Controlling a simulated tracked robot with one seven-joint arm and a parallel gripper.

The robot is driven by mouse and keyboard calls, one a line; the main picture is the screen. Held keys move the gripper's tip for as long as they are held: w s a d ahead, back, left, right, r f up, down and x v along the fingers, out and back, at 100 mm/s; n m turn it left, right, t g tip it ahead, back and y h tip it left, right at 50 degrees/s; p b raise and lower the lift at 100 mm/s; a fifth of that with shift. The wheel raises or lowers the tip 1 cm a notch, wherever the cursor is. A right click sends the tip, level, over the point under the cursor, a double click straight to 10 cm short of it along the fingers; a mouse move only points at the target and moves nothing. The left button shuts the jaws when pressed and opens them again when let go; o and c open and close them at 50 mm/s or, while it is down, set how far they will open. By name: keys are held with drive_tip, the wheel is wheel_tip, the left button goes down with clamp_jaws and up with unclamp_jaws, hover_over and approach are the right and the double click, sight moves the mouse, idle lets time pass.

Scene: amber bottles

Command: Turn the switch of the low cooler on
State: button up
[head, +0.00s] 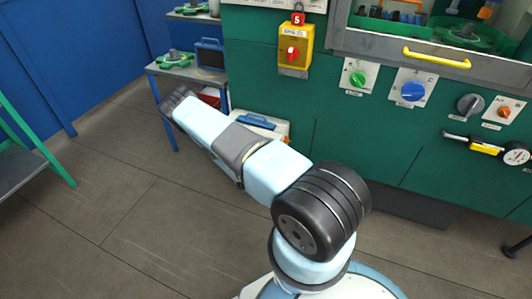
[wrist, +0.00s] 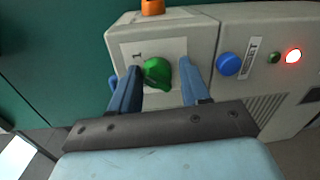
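In the wrist view a green knob switch (wrist: 157,73) sits on a pale plate with a small mark like a 1 at its upper left. The plate is on the front of a grey-beige box, the low cooler (wrist: 207,42). My gripper (wrist: 160,66) is open, with one blue finger on each side of the knob. The left finger is very close to the knob; a gap shows at the right finger. I cannot tell whether either touches. In the head view the low cooler (head: 280,126), with a blue handle, is partly hidden behind my arm, and its switch is hidden.
Right of the knob are a blue button (wrist: 229,64) and a lit red lamp (wrist: 293,56). An orange part (wrist: 152,7) is above it.

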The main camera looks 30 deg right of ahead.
drive_tip(key=o, duration=0.3)
drive_tip(key=shift+w+r, duration=0.1)
drive_tip(key=shift+a, duration=0.1)
drive_tip(key=v, duration=1.3)
drive_tip(key=shift+s+a, duration=0.2)
drive_tip(key=shift+a, duration=0.1)
